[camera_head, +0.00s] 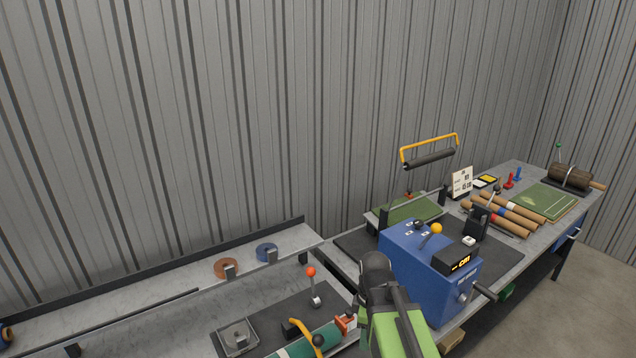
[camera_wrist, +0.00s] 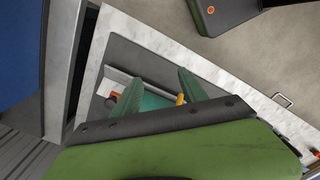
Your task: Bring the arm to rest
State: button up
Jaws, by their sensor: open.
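My gripper (camera_wrist: 160,84) shows in the wrist view as two green fingers, spread apart with nothing held between them. It hangs over a bench with a dark mat. Below and between the fingers lie a teal roll (camera_wrist: 153,102), partly hidden by the gripper body, and a bit of a yellow handle (camera_wrist: 181,99). In the head view my green arm stands at the bottom centre, in front of the bench and close to the blue machine (camera_head: 425,265). The fingers cannot be made out there. The teal roll (camera_head: 308,344) lies just left of the arm.
An orange-knobbed lever (camera_head: 312,287) stands on the left bench, near tape rolls (camera_head: 226,268). Right of the blue machine lie several brown rolls (camera_head: 512,210) and a green mat (camera_head: 545,201). A yellow-framed roller (camera_head: 430,158) rises behind. Open floor (camera_head: 578,285) shows at right.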

jog(key=s+d+f+m+b, duration=0.1)
jog(key=f+m+b, duration=0.3)
jog(key=m, duration=0.3)
jog(key=s+d+f+m+b, duration=0.1)
jog(key=d+f+m+b, duration=0.1)
jog(key=f+m+b, duration=0.2)
jog(key=f+m, duration=0.1)
jog(key=m, duration=0.2)
jog(key=shift+s+d+f+m, duration=0.3)
jog(key=shift+s+f+m, duration=0.05)
jog(key=shift+f+m, duration=0.05)
dwell(1.1)
